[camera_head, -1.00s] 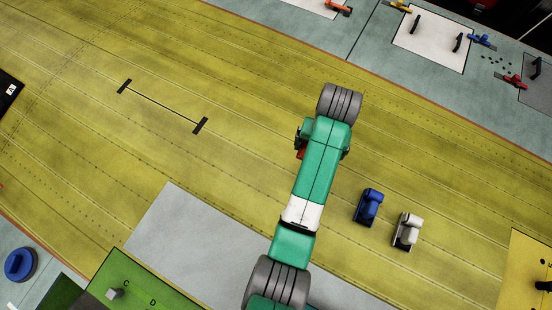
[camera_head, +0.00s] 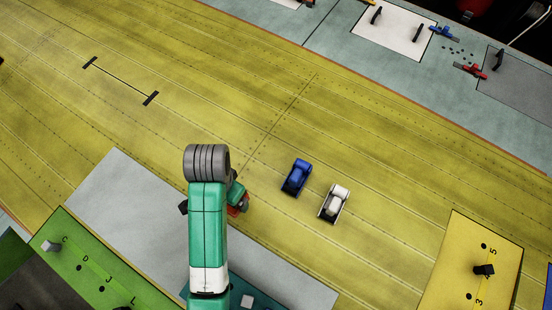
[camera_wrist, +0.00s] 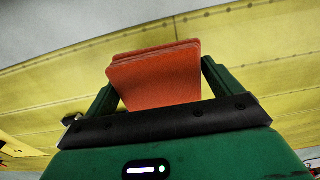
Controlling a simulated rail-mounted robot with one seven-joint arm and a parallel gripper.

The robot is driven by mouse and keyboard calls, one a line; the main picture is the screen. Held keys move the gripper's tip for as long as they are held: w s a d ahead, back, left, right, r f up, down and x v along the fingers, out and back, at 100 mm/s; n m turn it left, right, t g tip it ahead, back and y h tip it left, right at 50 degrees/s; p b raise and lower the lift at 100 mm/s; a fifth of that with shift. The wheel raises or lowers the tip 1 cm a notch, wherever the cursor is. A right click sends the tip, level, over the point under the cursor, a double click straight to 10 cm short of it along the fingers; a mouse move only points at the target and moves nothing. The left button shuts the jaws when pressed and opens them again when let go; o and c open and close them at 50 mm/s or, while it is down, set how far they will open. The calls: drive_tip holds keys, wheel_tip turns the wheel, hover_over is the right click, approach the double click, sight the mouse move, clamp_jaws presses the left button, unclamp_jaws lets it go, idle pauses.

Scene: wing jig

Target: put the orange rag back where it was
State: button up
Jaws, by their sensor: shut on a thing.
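The orange rag (camera_wrist: 155,88) is a folded, flat-sided stack held between the two green fingers of my gripper (camera_wrist: 158,74) in the wrist view. My gripper is shut on it. In the head view my arm hides most of the gripper, and only a small red-orange edge of the rag (camera_head: 239,208) shows beside the wrist. The rag is over the yellow wing skin (camera_head: 330,120), near the edge of a pale grey sheet (camera_head: 115,190). Its height above the surface cannot be told.
A blue clamp-like tool (camera_head: 297,177) and a white one (camera_head: 334,204) stand on the wing to the right of my arm. A green lettered board (camera_head: 75,262) lies lower left, and a yellow numbered board (camera_head: 455,255) lower right. The wing's upper left is largely clear.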

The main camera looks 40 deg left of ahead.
hover_over(256, 157)
drive_tip(key=shift+f, duration=2.5)
drive_tip(key=shift+f, duration=0.2)
drive_tip(key=o, duration=0.7)
drive_tip(key=shift+r, duration=0.1)
wheel_tip(256, 157, up, 12)
drive_tip(key=shift+d+r, duration=0.1)
drive_tip(key=shift+r, duration=0.05)
